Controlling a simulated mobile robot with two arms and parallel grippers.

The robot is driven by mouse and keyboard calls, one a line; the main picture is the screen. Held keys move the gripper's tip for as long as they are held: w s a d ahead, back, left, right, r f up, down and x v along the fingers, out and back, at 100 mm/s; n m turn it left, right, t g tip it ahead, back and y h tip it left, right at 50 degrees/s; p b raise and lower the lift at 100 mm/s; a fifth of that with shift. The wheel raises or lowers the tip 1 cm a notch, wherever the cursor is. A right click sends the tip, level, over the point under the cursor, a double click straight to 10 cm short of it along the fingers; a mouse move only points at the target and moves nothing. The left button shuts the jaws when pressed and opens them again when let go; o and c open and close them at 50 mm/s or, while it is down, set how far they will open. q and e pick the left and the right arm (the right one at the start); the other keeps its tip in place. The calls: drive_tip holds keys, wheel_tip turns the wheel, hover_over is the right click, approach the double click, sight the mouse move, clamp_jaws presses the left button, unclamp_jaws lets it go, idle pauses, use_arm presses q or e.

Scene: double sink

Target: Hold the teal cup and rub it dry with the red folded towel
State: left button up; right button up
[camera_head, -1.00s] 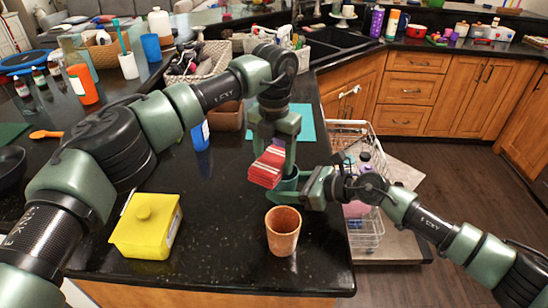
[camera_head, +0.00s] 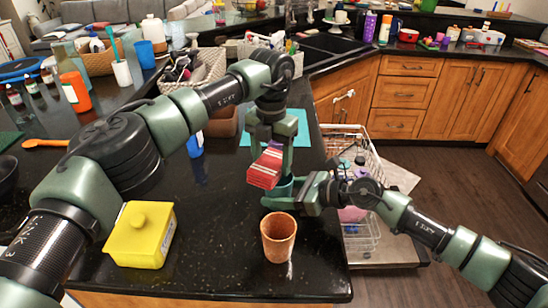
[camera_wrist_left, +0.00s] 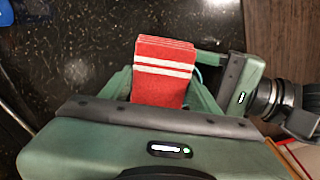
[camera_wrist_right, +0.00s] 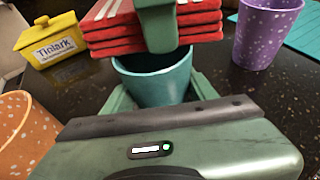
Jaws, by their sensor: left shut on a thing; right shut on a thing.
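The red folded towel (camera_head: 265,168) with white stripes is clamped in my left gripper (camera_head: 275,150). It also shows between the left fingers in the left wrist view (camera_wrist_left: 161,75). The teal cup (camera_wrist_right: 158,82) is upright between the fingers of my right gripper (camera_head: 288,196), which is shut on it. In the head view the teal cup (camera_head: 284,185) is partly hidden by the towel and the fingers. In the right wrist view the towel (camera_wrist_right: 105,30) is just above the cup's rim; I cannot tell whether they touch.
An orange cup (camera_head: 278,240) stands in front of the grippers. A yellow lidded box (camera_head: 140,238) stands to the left. A purple cup (camera_wrist_right: 262,32) and a teal mat (camera_head: 298,130) are behind. A dish rack (camera_head: 362,235) is at the right. Black counter between box and orange cup is clear.

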use_arm(q)
drive_tip(key=shift+s+a, duration=0.2)
drive_tip(key=shift+s, duration=0.35)
drive_tip(key=shift+s+a, duration=0.2)
drive_tip(key=shift+s, duration=0.3)
use_arm(e)
drive_tip(key=shift+d, duration=0.1)
use_arm(q)
drive_tip(key=shift+w+d, duration=0.1)
drive_tip(key=shift+w, duration=0.2)
drive_tip(key=shift+w+d, duration=0.5)
drive_tip(key=shift+w, duration=0.25)
drive_tip(key=shift+w+d, duration=0.25)
drive_tip(key=shift+w, duration=0.6)
drive_tip(key=shift+s+a, duration=0.3)
drive_tip(key=shift+s, duration=0.4)
drive_tip(key=shift+s+a, duration=0.3)
drive_tip(key=shift+s, duration=0.35)
drive_tip(key=shift+s+a, duration=0.3)
drive_tip(key=shift+s, duration=0.4)
drive_tip(key=shift+r, duration=4)
use_arm(e)
drive_tip(key=o, duration=1.5)
drive_tip(key=shift+o, duration=0.2)
